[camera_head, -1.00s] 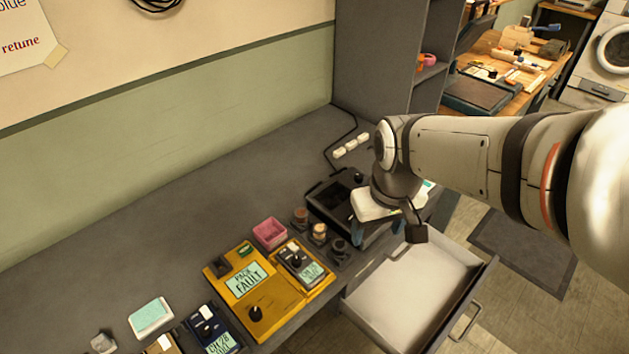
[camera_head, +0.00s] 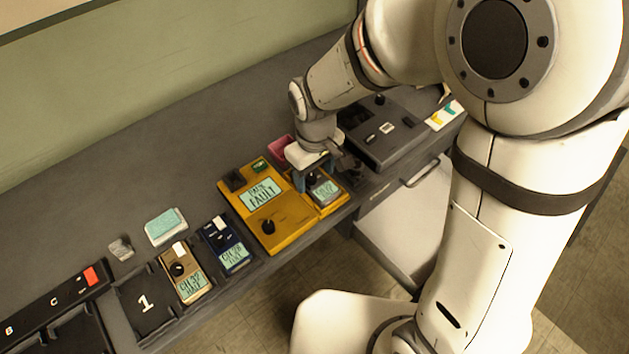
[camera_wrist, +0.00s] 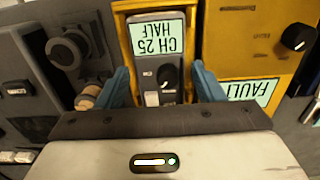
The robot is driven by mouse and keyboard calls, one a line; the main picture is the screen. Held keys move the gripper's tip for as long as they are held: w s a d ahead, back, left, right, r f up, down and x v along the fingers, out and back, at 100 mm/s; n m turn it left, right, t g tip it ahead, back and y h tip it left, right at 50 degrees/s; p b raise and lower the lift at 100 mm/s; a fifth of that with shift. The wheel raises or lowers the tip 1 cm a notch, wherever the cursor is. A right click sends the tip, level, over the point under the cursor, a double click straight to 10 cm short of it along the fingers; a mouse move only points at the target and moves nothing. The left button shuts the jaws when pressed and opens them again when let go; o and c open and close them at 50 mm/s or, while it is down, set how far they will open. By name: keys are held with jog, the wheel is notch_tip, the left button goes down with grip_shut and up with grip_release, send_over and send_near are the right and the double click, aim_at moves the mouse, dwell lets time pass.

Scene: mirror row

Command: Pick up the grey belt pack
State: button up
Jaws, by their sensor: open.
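The grey belt pack (camera_head: 325,189) lies in the yellow cradle at the right side of the yellow tester (camera_head: 262,205). In the wrist view the grey belt pack (camera_wrist: 158,28) shows a "CH 25 HALF" screen, a black knob and a small white switch. My gripper (camera_head: 314,178) is open above the pack. In the wrist view its blue fingers (camera_wrist: 164,82) stand on either side of the pack's knob end, with gaps showing. The tester's screen reads "FAULT". My gripper hides part of the pack in the head view.
A blue pack (camera_head: 227,244) and a tan pack (camera_head: 186,272) lie to the left, near a pale green-topped block (camera_head: 166,228). A pink box (camera_head: 279,149) and a black case (camera_head: 380,132) are close behind and right.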

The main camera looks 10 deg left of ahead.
jog(key=shift+f, duration=0.5)
jog(key=shift+r, duration=0.1)
jog(key=c, duration=0.9)
